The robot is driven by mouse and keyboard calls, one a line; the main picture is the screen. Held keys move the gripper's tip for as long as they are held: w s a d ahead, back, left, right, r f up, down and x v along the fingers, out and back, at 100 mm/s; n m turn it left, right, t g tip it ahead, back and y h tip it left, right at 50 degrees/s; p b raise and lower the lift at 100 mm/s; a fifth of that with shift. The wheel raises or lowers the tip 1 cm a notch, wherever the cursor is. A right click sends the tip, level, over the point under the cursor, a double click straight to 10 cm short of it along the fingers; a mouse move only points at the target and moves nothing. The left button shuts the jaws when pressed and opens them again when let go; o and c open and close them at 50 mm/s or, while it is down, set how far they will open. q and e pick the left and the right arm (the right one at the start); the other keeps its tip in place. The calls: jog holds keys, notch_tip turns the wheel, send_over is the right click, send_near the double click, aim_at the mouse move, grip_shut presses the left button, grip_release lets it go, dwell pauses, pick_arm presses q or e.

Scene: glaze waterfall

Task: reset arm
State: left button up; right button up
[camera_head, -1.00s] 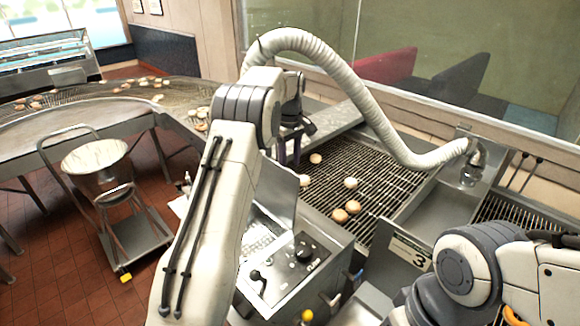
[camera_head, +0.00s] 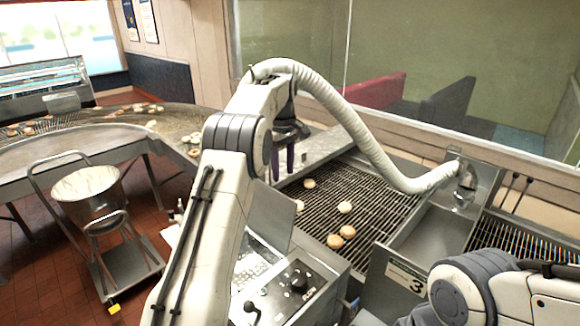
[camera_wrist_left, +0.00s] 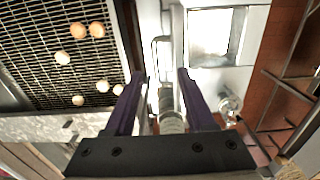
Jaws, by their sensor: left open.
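My left arm (camera_head: 205,220) reaches up from the bottom of the head view and bends over at the top. My left gripper (camera_head: 283,165) points down there, at the edge of the wire conveyor, partly hidden by the arm.
The wire conveyor (camera_head: 375,190) carries several donuts (camera_head: 344,207). A control panel (camera_head: 290,290) stands in front of it. A pale ribbed hose (camera_head: 360,140) arches over the conveyor. A cart with a metal bucket (camera_head: 88,195) stands on the red tiled floor at left.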

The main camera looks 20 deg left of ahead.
pick_arm(q)
jog(key=s+d+f+m+b, duration=0.35)
jog(key=s+d, duration=0.25)
jog(key=d, duration=0.2)
jog(key=s+d+f+m+b, duration=0.2)
jog(key=s+d+m+b, duration=0.25)
jog(key=d, duration=0.25)
jog(key=s+d+f+m+b, duration=0.3)
jog(key=s+d+b, duration=0.1)
jog(key=s+d, duration=0.35)
jog(key=s+f+m+b, duration=0.3)
jog(key=s+f+m, duration=0.2)
jog(key=s, duration=0.6)
jog(key=s+d+f+m+h+b, duration=0.1)
jog(key=s+f+m+b, duration=0.3)
jog(key=s+f, duration=0.6)
jog(key=shift+s+d+m, duration=0.3)
jog(key=shift+s+m, duration=0.2)
jog(key=shift+s, duration=0.5)
